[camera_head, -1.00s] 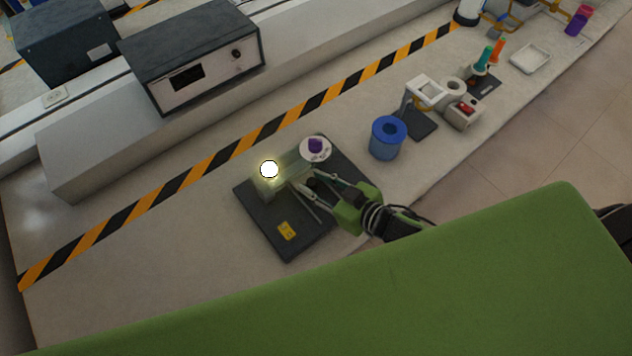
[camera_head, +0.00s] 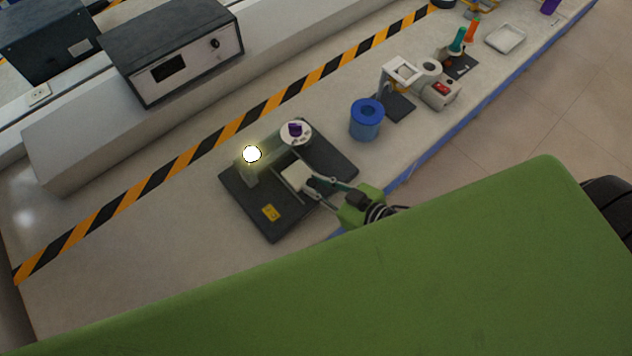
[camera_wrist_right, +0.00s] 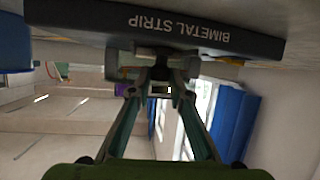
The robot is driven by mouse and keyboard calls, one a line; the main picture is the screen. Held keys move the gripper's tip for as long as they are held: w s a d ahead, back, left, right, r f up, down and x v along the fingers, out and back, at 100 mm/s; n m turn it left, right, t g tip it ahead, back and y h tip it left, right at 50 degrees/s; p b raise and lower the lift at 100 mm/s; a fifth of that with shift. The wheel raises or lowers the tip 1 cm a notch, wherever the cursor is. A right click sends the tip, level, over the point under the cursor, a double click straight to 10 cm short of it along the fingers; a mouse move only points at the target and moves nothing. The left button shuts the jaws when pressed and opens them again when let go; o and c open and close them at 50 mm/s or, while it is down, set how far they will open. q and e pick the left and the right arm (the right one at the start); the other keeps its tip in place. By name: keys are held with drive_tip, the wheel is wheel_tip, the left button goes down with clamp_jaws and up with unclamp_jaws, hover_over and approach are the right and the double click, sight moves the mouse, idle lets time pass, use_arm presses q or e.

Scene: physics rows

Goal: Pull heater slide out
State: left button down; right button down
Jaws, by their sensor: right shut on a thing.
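The heater slide (camera_head: 297,175) is a pale block on the black bimetal strip base (camera_head: 269,232), in the middle of the head view. It stands out toward my right gripper (camera_head: 316,186), clear of the glowing white bulb (camera_head: 252,154) on its grey post. My right gripper is shut on the slide's near end. In the right wrist view, the fingertips (camera_wrist_right: 160,89) close on a small dark part below the base (camera_wrist_right: 180,28), whose edge reads "BIMETAL STRIP". The fingers partly hide the slide. My left gripper is not in view.
A control box (camera_head: 174,50) is behind the striped tape. Bench left of the base is clear.

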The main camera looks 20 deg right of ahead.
drive_tip(key=c, duration=1.8)
unclamp_jaws()
drive_tip(key=shift+s+f, duration=0.15)
drive_tip(key=shift+c, duration=0.2)
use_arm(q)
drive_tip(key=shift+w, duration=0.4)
use_arm(e)
drive_tip(key=v, duration=1.2)
